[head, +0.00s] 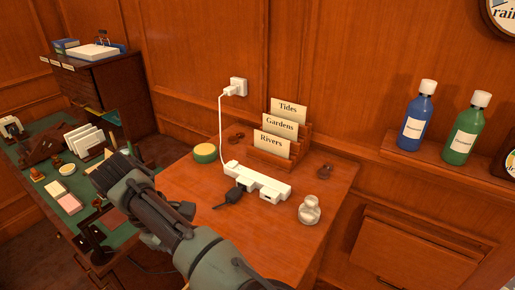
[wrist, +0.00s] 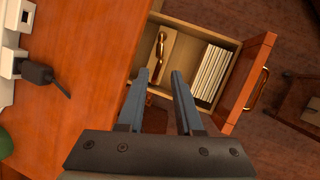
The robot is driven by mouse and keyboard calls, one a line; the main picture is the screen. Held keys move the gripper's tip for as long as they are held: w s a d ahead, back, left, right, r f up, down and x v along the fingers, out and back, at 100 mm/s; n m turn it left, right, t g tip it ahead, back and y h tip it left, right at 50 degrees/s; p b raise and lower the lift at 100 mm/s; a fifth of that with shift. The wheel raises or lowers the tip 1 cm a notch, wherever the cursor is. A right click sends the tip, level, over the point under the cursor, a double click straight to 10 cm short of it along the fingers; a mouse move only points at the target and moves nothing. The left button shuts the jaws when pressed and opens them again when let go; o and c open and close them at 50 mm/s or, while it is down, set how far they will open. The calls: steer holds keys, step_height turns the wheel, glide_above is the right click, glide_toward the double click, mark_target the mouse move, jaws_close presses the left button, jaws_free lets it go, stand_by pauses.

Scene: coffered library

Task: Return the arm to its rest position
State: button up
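My arm (head: 190,240) reaches from the bottom edge up and left in the head view, in front of the small wooden table (head: 290,237). Its end stands between this table and the green-topped desk; the fingertips are hard to make out there. In the wrist view my gripper (wrist: 159,75) shows two blue-grey fingers apart, with nothing between them. Beyond the fingers is a pulled-out drawer (wrist: 262,60), holding a row of pale cards or papers (wrist: 212,73) and a brass-coloured piece (wrist: 159,55). The head view does not show the drawer clearly.
On the table are a white power strip (head: 262,182) with a black plug (head: 228,198), a card rack (head: 266,155), a round tin (head: 205,153) and a clear stoppered bottle (head: 309,210). The cluttered desk (head: 42,188) stands left. Blue (head: 416,118) and green bottles (head: 465,132) stand on a ledge.

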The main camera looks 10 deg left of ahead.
steer(key=w+a+r+m+t+y, duration=0.1)
steer(key=w+a+r+t+y, duration=0.15)
steer(key=a+r+y, duration=0.35)
steer(key=w+a+r+t+y, duration=0.1)
steer(key=a+r+t+y, duration=0.25)
steer(key=a+r, duration=0.4)
step_height(320, 180, up, 12)
steer(key=w+d+m+t+y, duration=0.2)
steer(key=m+t+y, duration=0.1)
steer(key=t+y, duration=0.15)
steer(key=d+r+m+t, duration=0.4)
steer(key=d+r+t, duration=0.2)
steer(key=d+r, duration=0.75)
steer(key=s+d+r+m+t+h, duration=0.4)
steer(key=s+d+r+t, duration=0.1)
steer(key=d, duration=0.4)
steer(key=s+d+r+m+t+h, duration=0.4)
steer(key=s+d+r+h, duration=0.1)
steer(key=d, duration=0.5)
steer(key=shift+s+r+m+t+p, duration=0.35)
steer(key=shift+s+r, duration=0.5)
steer(key=shift+s, duration=0.35)
steer(key=shift+a, duration=0.15)
